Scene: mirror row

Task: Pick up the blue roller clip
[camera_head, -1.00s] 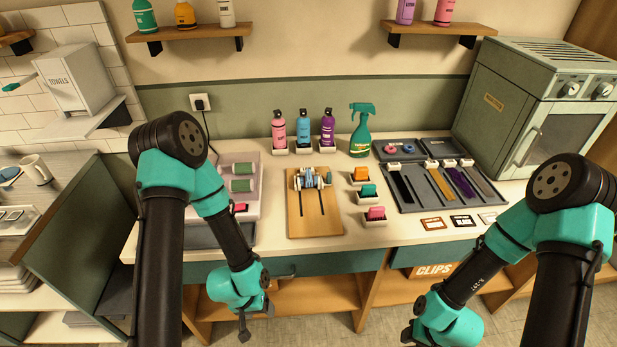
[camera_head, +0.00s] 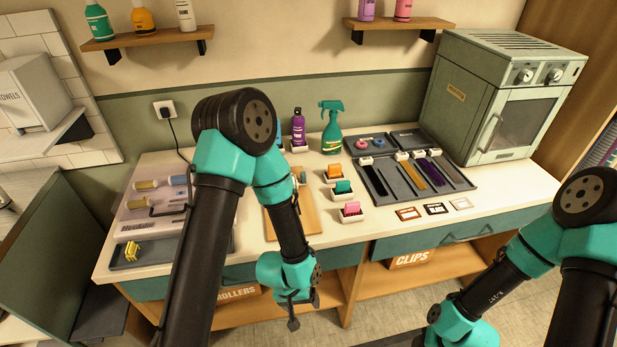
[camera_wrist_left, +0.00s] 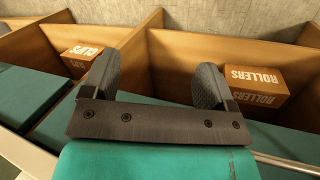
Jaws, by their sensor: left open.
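My left gripper (camera_head: 303,310) hangs in front of the counter's front edge, over the floor. In the left wrist view the left gripper (camera_wrist_left: 155,88) is open, with nothing between its fingers. I cannot make out a blue roller clip for certain. The grey tray (camera_head: 190,243) at the left of the counter holds a yellow clip (camera_head: 132,250); my left arm hides part of this tray.
A wooden board (camera_head: 276,222) lies mid-counter, partly behind my left arm. Orange (camera_head: 334,170), teal (camera_head: 343,187) and pink (camera_head: 351,208) pieces stand in white holders to its right. A dark tray (camera_head: 464,184) and an oven (camera_head: 505,95) are farther right. Shelves hold CLIPS (camera_head: 410,259) and ROLLERS (camera_head: 240,293) boxes.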

